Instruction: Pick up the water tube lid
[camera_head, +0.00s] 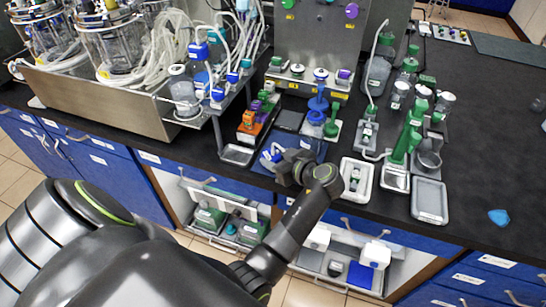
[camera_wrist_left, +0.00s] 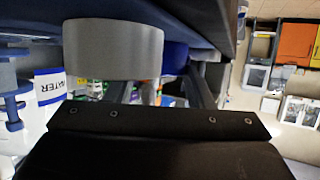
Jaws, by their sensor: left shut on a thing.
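My left gripper (camera_head: 277,157) is low over a blue mat (camera_head: 310,148) at the bench's front edge. It is shut on a small blue thing, which looks like the water tube lid (camera_wrist_left: 175,58) and shows between the fingers in the wrist view. The fingertips are partly hidden there by a pale grey cylinder (camera_wrist_left: 112,48), whose identity I cannot tell. A label reading WATER (camera_wrist_left: 49,86) shows upside down at the left of the wrist view, beside blue parts. My right gripper is not in view.
A metal tray (camera_head: 160,100) with glass vessels and tubing stands at left. An orange holder (camera_head: 249,121) is close behind the gripper.

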